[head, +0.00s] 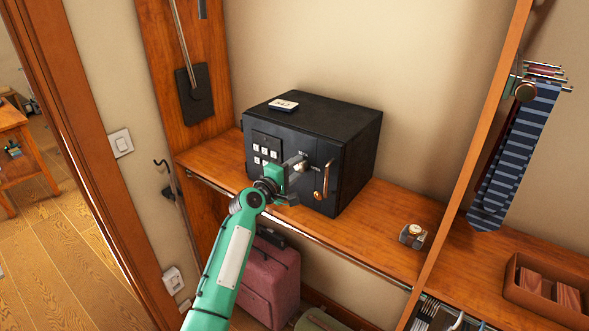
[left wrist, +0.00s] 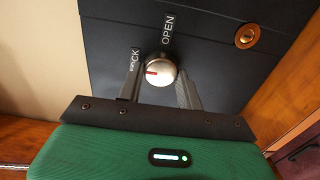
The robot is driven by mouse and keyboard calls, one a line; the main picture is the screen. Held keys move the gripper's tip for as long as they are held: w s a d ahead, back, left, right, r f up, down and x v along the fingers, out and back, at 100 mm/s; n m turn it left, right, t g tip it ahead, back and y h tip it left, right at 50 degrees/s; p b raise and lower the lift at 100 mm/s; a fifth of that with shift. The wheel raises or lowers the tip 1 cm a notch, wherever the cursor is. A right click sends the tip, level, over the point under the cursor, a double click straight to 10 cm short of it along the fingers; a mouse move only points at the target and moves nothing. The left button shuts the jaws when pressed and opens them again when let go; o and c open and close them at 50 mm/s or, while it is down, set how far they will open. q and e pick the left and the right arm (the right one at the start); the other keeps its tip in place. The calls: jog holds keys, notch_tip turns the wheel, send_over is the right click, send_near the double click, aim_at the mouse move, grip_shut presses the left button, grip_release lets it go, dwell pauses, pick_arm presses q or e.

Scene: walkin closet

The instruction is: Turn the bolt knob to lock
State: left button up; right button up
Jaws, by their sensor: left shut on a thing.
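The bolt knob (left wrist: 161,69) is a small round silver knob with a red mark on the front of a black safe (head: 361,146). In the left wrist view the red mark points left, towards the lower end of the LOCK label (left wrist: 134,62). The OPEN label (left wrist: 168,27) is above the knob. My left gripper (left wrist: 159,84) has a finger on each side of the knob and is shut on it. In the head view the left gripper (head: 299,168) reaches the safe's front and partly hides the knob. My right gripper is not in view.
A brass handle (head: 326,180) is right of the knob, and a keypad (head: 266,149) is left of it. The safe stands on a wooden shelf (head: 385,212). A small glass item (head: 413,235) sits further right. A red suitcase (head: 270,282) is below the shelf.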

pick_arm(q)
jog(key=o, duration=1)
jog(key=b+v, duration=0.4)
jog(key=v, duration=0.9)
jog(key=shift+s+a, duration=0.25)
jog(key=shift+s, duration=0.05)
jog(key=shift+f, duration=0.1)
